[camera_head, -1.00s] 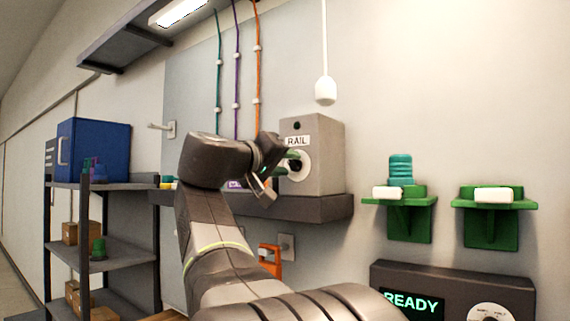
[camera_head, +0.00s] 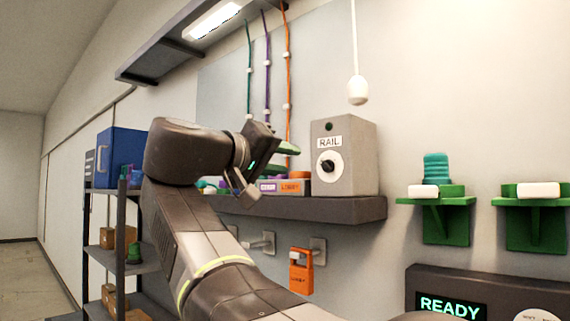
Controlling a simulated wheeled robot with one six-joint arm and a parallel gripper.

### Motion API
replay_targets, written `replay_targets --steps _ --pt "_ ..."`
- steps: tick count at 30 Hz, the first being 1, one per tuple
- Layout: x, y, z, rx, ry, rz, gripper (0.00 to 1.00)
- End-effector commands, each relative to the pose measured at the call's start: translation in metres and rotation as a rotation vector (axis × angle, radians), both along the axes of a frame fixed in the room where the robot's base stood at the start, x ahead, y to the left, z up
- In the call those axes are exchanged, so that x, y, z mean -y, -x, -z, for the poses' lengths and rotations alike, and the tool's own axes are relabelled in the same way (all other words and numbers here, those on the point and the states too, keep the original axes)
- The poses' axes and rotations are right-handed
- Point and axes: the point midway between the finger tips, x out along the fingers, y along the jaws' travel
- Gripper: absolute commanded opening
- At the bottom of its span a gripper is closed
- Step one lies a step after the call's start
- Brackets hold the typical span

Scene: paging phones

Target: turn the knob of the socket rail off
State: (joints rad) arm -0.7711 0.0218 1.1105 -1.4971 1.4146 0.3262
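The socket rail's grey box (camera_head: 357,160) is labelled RAIL and stands on the right end of a dark wall shelf. Its black knob (camera_head: 327,167) sits on a round white dial on the front face. The mark the knob points to is too small to read. A small dark green lamp (camera_head: 329,127) is above the label and looks unlit. The lower finger is partly hidden by the gripper body.
The dark shelf (camera_head: 350,207) carries labelled purple and orange items left of the box. An orange tag (camera_head: 301,272) hangs below it. A white pendant (camera_head: 357,90) hangs above the box. Green brackets (camera_head: 446,222) are on the wall at right, above the READY console (camera_head: 490,285).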

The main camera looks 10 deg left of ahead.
Motion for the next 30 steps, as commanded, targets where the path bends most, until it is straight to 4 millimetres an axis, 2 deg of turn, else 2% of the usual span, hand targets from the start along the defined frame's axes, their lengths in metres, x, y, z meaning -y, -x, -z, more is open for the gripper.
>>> replay_targets --steps 3,9,30 --pt "-0.009 0.011 0.0 0.001 0.0 -0.002 0.33" --pt "-0.015 0.021 0.0 0.0 0.0 0.0 0.33" --pt "-0.013 0.019 0.0 -0.001 0.001 0.003 0.33"
